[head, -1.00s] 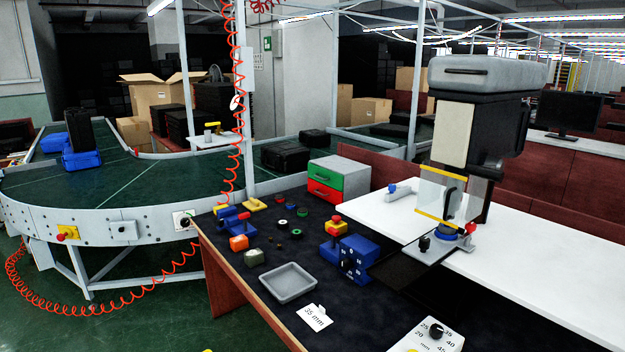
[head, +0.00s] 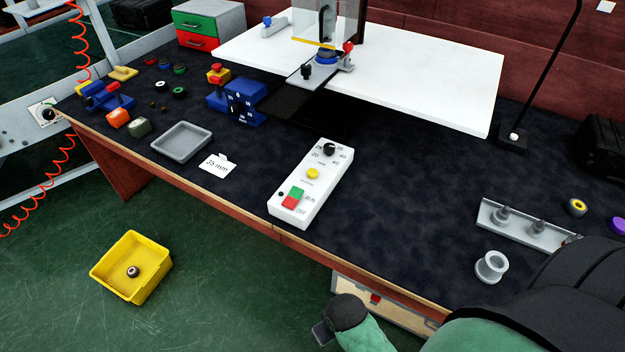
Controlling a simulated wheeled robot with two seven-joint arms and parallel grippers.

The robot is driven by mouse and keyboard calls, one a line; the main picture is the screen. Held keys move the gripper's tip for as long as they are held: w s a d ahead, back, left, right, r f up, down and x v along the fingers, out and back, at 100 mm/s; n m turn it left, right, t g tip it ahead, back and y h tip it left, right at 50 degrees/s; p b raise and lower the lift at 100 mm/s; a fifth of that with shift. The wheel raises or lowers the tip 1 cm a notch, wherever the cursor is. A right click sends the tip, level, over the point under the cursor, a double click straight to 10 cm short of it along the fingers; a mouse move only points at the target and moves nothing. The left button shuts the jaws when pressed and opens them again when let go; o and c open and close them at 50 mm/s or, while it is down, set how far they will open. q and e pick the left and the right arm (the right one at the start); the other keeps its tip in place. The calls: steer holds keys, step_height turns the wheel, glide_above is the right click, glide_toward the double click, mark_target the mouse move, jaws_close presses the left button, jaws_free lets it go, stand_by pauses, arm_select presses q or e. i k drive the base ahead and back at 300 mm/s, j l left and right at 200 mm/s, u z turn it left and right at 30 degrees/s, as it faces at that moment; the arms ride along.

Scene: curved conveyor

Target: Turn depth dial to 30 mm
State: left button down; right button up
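The depth dial (head: 329,149) is a black knob at the far end of a white control box (head: 289,222), ringed by printed numbers. Its pointer is too small to read. The box also has a yellow button (head: 312,173), a green button (head: 297,192) and a red button (head: 290,203). A white card (head: 217,166) reading "35 mm" lies on the dark bench mat left of the box. Green and black parts of my own arm show at the bottom right, well short of the dial.
A grey tray (head: 182,142) and a blue block with white marks (head: 241,101) stand left of the box. A drill-like machine (head: 326,58) stands behind it. A grey peg rack (head: 525,230) and grey spool (head: 491,267) lie right. A yellow bin (head: 131,268) is on the floor.

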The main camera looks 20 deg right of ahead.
mark_target(329, 147)
steer(key=z, duration=0.95)
